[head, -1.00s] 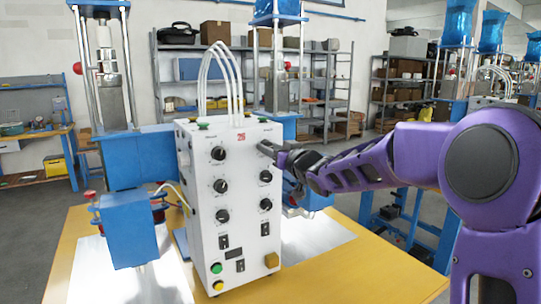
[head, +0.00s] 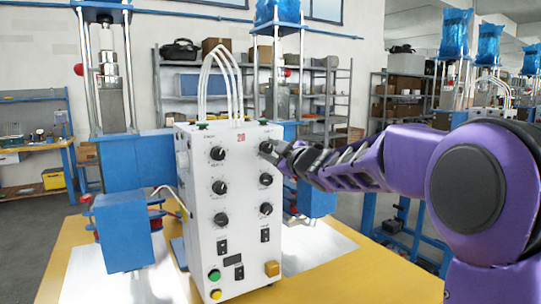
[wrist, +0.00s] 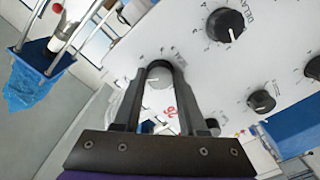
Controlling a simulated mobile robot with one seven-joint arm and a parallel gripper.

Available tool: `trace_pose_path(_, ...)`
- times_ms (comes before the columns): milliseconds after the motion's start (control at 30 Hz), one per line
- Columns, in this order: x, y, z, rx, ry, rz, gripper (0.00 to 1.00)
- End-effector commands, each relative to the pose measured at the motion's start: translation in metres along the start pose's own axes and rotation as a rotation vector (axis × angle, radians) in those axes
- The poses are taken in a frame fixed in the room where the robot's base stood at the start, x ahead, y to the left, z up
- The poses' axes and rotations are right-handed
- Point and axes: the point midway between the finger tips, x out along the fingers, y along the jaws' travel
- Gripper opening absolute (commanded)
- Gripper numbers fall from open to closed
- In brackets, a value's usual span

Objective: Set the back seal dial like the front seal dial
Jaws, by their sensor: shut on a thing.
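A white control box (head: 235,240) has two columns of black dials with white pointer marks. My gripper (head: 269,149) is at the top dial of the right column (head: 266,147). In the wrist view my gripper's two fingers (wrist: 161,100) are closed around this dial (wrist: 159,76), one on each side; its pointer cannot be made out. The top dial of the left column (head: 218,159) is untouched and also shows in the wrist view (wrist: 262,101). A dial marked DELAY (wrist: 227,25) sits below the held one.
The box stands on a yellow table (head: 350,275). White tubes (head: 222,80) rise from its top. A blue press part (head: 125,230) is close on its left. Buttons and switches (head: 222,247) lie lower on the panel. Shelves are far behind.

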Motion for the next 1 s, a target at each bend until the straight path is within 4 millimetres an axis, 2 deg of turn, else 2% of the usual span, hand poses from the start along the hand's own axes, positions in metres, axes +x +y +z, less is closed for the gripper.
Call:
trace_pose_path(300,0.0001,-0.0009,0.0008,-0.108,-0.001,-0.001,0.0)
trace_pose_path(800,0.0,-0.0004,0.0008,-0.126,-0.002,-0.001,0.0)
trace_pose_path(833,0.0,-0.0004,0.0008,-0.126,-0.002,-0.001,0.43)
trace_pose_path(1000,0.0,-0.0003,0.0006,-0.125,-0.001,-0.001,0.7)
